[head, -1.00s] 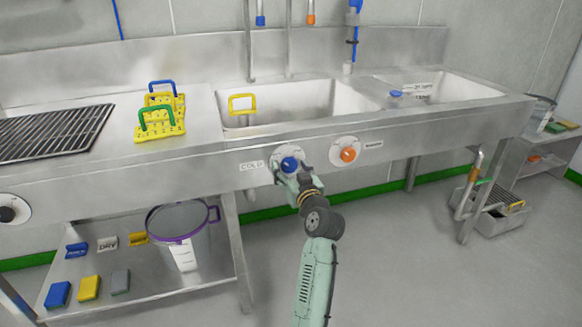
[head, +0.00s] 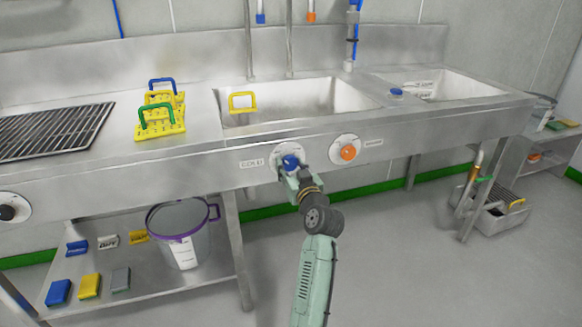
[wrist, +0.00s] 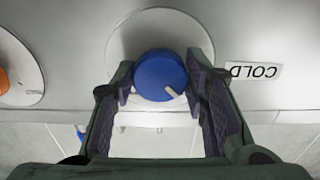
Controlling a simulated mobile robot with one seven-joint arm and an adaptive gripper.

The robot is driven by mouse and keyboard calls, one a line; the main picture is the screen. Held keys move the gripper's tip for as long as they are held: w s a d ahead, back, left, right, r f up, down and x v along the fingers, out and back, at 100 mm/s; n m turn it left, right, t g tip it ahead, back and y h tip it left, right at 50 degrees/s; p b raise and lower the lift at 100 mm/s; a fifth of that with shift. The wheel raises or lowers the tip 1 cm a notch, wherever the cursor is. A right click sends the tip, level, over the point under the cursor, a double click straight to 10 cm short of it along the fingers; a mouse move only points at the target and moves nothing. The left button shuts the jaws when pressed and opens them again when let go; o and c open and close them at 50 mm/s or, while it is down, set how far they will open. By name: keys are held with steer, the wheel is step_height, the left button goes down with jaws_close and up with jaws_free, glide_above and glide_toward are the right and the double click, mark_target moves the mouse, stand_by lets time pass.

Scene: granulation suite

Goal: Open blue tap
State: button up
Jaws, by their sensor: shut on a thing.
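The blue tap (head: 290,162) is a round knob on a white dial plate, on the front panel of the steel sink unit, beside the COLD label (head: 252,163). My gripper (head: 288,171) reaches up to it from below right. In the wrist view the blue knob (wrist: 160,76) sits between the two fingers of my gripper (wrist: 162,90), whose tips are at its sides. The gripper is shut on the knob. A small pale pointer shows at the knob's lower right edge in the wrist view.
An orange knob (head: 348,152) on its own dial is just to the right. A grey bucket (head: 180,220) stands on the lower shelf at left.

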steer(key=shift+m, duration=0.4)
steer(key=m+p, duration=0.1)
steer(key=m, duration=0.3)
steer(key=shift+p, duration=0.4)
steer(key=m+p, duration=0.2)
steer(key=m, duration=0.2)
steer(key=shift+a+r+m, duration=0.1)
steer(key=shift+r+m, duration=0.05)
steer(key=shift+m, duration=0.15)
steer(key=m+p, duration=0.3)
steer(key=m, duration=0.2)
steer(key=shift+p, duration=0.3)
steer(key=shift+m+p, duration=1)
steer(key=shift+m, duration=0.7)
steer(key=o, duration=1.1)
